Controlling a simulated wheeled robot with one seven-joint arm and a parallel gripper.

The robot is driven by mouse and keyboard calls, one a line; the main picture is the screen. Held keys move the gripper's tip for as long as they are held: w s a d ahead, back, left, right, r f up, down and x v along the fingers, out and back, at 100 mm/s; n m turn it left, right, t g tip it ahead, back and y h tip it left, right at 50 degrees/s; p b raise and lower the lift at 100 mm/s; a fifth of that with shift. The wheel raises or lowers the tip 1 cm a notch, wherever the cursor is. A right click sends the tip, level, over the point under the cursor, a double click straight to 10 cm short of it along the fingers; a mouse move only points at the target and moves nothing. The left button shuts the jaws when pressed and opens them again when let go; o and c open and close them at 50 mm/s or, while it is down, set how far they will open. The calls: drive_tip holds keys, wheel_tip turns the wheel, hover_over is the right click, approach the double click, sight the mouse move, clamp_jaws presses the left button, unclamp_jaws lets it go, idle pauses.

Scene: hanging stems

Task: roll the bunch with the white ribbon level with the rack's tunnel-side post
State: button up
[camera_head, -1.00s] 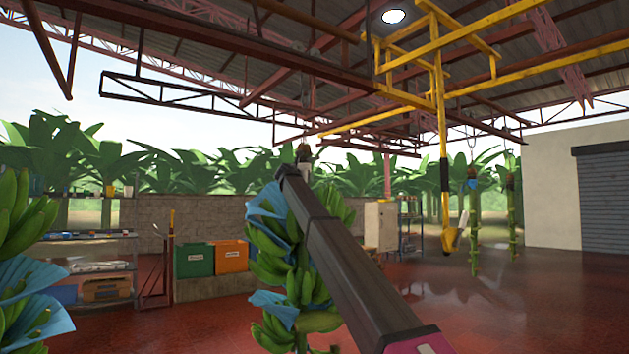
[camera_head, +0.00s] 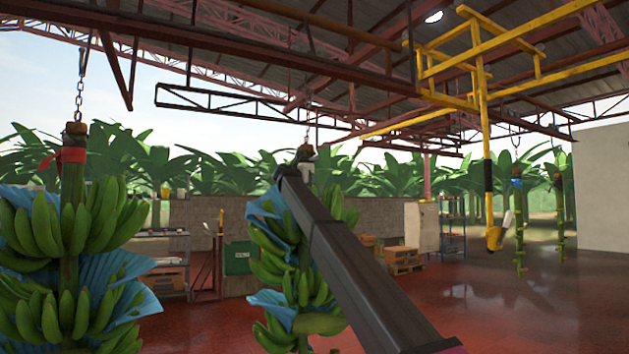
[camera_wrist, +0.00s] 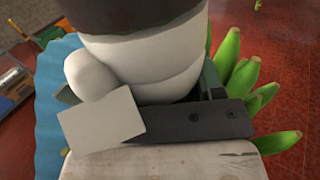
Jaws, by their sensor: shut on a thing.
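The bunch with the white ribbon (camera_head: 288,265) hangs upright near the middle of the head view, with green bananas and blue sheets. My dark arm crosses in front and partly hides it. In the wrist view the white ribbon (camera_wrist: 140,60) wraps the stem, with a knot and a square tail. My gripper (camera_wrist: 190,125) is shut on the stem just by the ribbon; its fingertips are mostly hidden.
A bunch with a red ribbon (camera_head: 68,250) hangs from a chain close at the left. Two bare stems (camera_head: 519,225) hang at the right. A low wall (camera_head: 380,215), a green bin (camera_head: 238,258) and wooden pallets (camera_head: 403,260) stand behind. The red floor (camera_head: 500,310) is clear at right.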

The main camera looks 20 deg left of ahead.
drive_tip(key=shift+s+a, duration=0.45)
drive_tip(key=shift+s, duration=0.15)
drive_tip(key=o, duration=1.3)
drive_tip(key=shift+s, duration=0.1)
drive_tip(key=shift+c, duration=0.2)
drive_tip(key=shift+s, duration=0.1)
drive_tip(key=s, duration=0.9)
drive_tip(key=shift+s+a, duration=0.45)
drive_tip(key=shift+s, duration=0.35)
